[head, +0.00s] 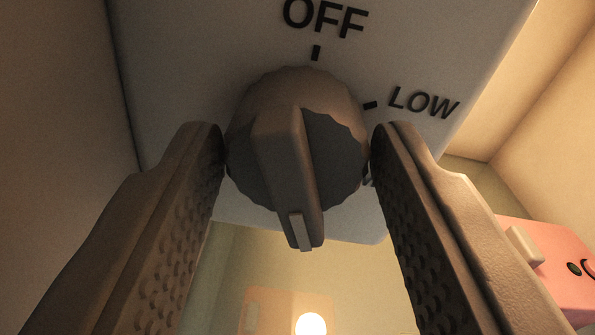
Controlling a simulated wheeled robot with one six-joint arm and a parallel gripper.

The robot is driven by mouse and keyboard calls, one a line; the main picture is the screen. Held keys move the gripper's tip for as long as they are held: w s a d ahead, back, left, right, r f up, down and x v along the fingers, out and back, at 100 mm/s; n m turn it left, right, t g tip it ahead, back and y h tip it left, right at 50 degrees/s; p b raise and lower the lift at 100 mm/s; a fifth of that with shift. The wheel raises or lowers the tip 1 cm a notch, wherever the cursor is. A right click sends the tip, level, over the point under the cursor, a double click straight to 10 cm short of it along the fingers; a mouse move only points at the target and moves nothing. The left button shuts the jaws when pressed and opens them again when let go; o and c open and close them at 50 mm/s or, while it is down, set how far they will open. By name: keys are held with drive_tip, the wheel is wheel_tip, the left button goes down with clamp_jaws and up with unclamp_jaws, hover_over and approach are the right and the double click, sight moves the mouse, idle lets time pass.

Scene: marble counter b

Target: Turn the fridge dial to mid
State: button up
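The fridge dial (335,150) is a round grey knob with a scalloped rim and a raised bar across it, on a pale panel (190,60). The bar's end with a light stripe (296,231) points down in the picture, slightly left, away from the word OFF (325,16) at the top. The word LOW (423,103) and its tick are at the upper right. No MID label shows; a sliver of a dark mark shows beside my right finger. My gripper (298,150) has a fingertip at each side of the knob, apparently touching its rim.
A pink box (551,265) with a pale block and a small green spot is at the lower right. A bright round light (311,324) glows at the bottom. Pale walls lie left and right of the panel.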

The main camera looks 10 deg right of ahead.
drive_tip(key=shift+o, duration=1.3)
drive_tip(key=shift+s, duration=0.1)
drive_tip(key=s, duration=1.7)
drive_tip(key=shift+r, duration=0.15)
drive_tip(key=shift+s, duration=0.1)
